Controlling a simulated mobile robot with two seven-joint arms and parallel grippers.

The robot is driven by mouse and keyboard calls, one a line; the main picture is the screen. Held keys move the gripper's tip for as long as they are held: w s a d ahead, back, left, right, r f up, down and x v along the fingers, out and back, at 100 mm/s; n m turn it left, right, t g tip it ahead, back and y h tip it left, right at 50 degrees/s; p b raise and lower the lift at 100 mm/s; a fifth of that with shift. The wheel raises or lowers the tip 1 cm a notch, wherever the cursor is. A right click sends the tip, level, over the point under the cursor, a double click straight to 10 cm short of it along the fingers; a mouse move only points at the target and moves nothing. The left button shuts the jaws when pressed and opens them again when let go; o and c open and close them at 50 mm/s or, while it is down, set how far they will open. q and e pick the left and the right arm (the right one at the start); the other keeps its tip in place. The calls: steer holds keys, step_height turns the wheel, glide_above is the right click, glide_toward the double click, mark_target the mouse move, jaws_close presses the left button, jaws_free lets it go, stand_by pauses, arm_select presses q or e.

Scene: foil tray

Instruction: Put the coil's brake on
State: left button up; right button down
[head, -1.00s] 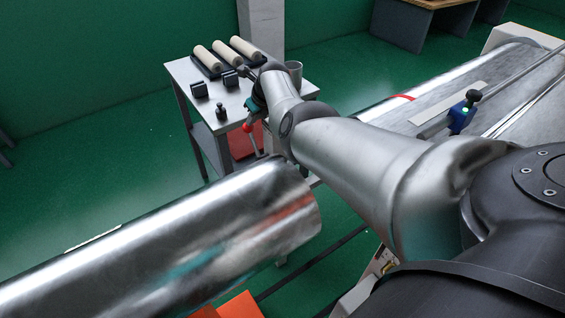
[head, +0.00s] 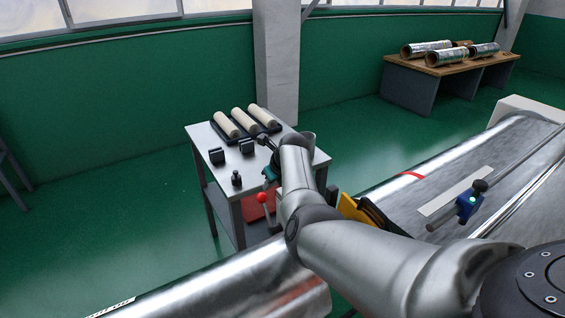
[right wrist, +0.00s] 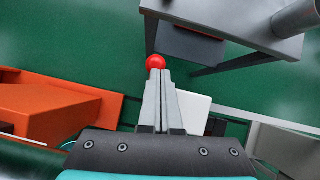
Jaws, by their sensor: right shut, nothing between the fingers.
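The coil (head: 235,280) is a large shiny foil roll at the bottom of the head view. The brake lever's red ball knob (head: 263,197) stands beyond the coil's right end, in front of the small table. The knob also shows in the right wrist view (right wrist: 155,62), just beyond my fingertips. My right gripper (right wrist: 158,74) is shut and empty, its fingers pointing at the knob. I cannot tell whether they touch it. In the head view my own arm hides most of the gripper. My left gripper is out of view.
A small metal table (head: 207,140) behind the lever carries pale rollers (head: 244,121) and dark blocks. An orange block (right wrist: 45,112) lies left in the wrist view. A blue clamp-like device (head: 468,204) sits on the foil bed at the right. Green floor is open at left.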

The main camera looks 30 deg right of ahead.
steer(key=p+v, duration=0.3)
steer(key=v, duration=0.8)
steer(key=shift+s, duration=0.3)
steer(key=shift+r, duration=0.1)
